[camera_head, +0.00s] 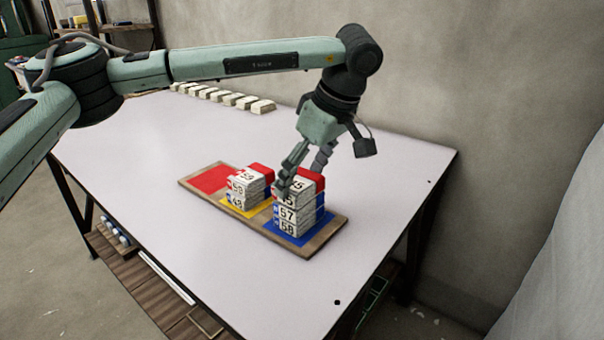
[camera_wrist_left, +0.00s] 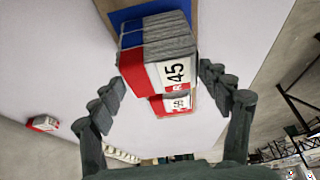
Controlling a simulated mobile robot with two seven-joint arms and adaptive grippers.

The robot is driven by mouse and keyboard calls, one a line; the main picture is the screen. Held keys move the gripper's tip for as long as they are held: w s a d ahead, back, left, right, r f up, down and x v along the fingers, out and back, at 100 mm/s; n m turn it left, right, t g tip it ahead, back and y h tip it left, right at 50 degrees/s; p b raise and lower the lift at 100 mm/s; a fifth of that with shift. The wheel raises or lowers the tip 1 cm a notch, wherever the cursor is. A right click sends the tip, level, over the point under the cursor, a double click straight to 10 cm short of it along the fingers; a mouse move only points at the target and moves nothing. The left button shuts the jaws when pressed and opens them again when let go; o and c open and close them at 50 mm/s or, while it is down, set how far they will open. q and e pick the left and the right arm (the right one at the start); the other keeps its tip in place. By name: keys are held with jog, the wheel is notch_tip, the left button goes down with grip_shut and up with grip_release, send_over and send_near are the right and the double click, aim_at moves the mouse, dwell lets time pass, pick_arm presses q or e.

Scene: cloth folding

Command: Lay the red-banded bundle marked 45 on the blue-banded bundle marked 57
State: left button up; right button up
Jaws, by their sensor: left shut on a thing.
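The red-banded bundle marked 45 (camera_head: 312,181) is at the top of the right-hand stack, with no clear gap below it. Directly under it is the blue-banded bundle marked 57 (camera_head: 287,214). My left gripper (camera_head: 302,178) is shut on bundle 45 from above, one finger on each side. In the left wrist view, bundle 45 (camera_wrist_left: 176,72) shows its red band and number between the fingertips of my left gripper (camera_wrist_left: 163,92). Bundle 57 is not clearly told apart there. My right gripper is not in view.
Bundle 58 (camera_head: 286,227) is lowest, on the blue square (camera_head: 321,226) of a wooden board (camera_head: 278,244). A second stack (camera_head: 246,187) stands close left on yellow. The red square (camera_head: 208,178) is bare. Several pale bundles (camera_head: 228,99) line the back edge; the front table is clear.

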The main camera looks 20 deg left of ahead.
pick_arm(q)
jog(key=shift+f, duration=0.15)
jog(key=o, duration=1.2)
jog(key=shift+c, duration=0.2)
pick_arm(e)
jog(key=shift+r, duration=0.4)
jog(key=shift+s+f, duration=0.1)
pick_arm(q)
jog(key=shift+d+r, duration=0.1)
jog(key=shift+r, duration=0.25)
jog(key=v, duration=1.1)
jog(key=shift+r+p, duration=0.3)
jog(key=shift+p, duration=0.1)
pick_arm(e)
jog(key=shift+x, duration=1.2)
